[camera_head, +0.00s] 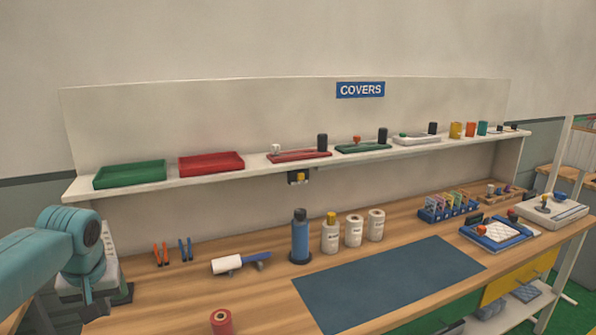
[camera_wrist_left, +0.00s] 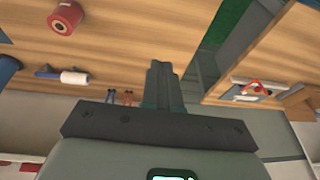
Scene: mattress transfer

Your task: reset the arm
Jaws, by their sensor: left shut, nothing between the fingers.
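My left arm (camera_head: 50,255), teal, reaches in at the left edge of the head view, beside the left end of the workbench. My left gripper (camera_wrist_left: 160,66) shows in the wrist view with its two dark fingers together and nothing between them. It is apart from the objects on the bench. My right arm and gripper are not in view.
The wooden workbench (camera_head: 190,291) holds a red roll (camera_head: 221,322), a white roller with blue handle (camera_head: 227,264), a blue bottle (camera_head: 300,238), white bottles and a dark blue mat (camera_head: 390,283). A shelf above holds green (camera_head: 130,174) and red (camera_head: 211,163) trays.

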